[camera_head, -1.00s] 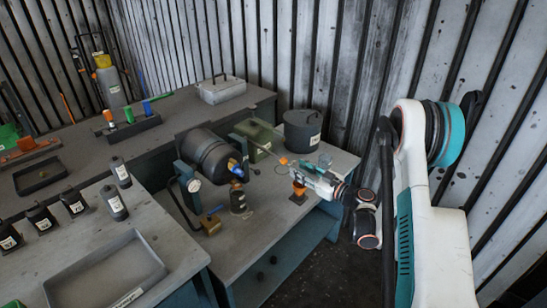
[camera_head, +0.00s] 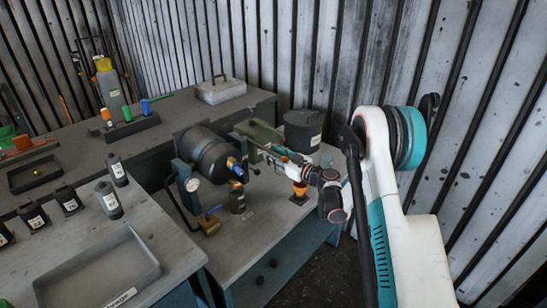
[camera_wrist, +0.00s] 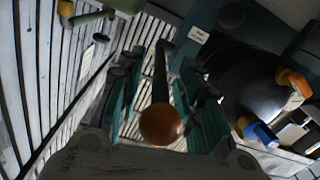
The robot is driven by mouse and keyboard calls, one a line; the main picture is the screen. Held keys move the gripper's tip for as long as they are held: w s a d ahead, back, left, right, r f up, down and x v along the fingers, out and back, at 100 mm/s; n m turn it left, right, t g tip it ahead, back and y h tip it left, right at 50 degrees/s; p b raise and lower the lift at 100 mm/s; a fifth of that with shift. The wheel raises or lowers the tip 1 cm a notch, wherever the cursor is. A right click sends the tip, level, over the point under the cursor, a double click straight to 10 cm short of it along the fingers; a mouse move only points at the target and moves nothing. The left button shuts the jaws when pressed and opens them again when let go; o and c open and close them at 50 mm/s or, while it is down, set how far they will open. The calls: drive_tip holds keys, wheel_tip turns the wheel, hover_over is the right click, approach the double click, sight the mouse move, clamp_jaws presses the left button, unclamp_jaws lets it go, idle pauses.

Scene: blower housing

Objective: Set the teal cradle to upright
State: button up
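The teal cradle (camera_head: 184,177) stands on the grey bench and holds a dark drum (camera_head: 212,150) lying on its side. Blue and orange fittings are on the drum's near end; the drum also shows in the wrist view (camera_wrist: 250,85). A dark lever rod (camera_wrist: 161,65) ends in an orange ball knob (camera_wrist: 161,124). My gripper (camera_head: 268,152) is at the knob, to the right of the drum. In the wrist view, its teal fingers (camera_wrist: 160,95) stand apart on both sides of the rod and knob. Contact with them cannot be told.
A green box (camera_head: 256,133) and a dark lidded pot (camera_head: 302,130) stand behind my gripper. An orange cup on a stand (camera_head: 299,190) is just below my wrist. A small dark bottle (camera_head: 237,200) stands before the drum. The bench front is mostly clear.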

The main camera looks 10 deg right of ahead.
drive_tip(key=shift+w+a, duration=0.1)
drive_tip(key=shift+c, duration=0.5)
clamp_jaws()
drive_tip(key=shift+r, duration=0.1)
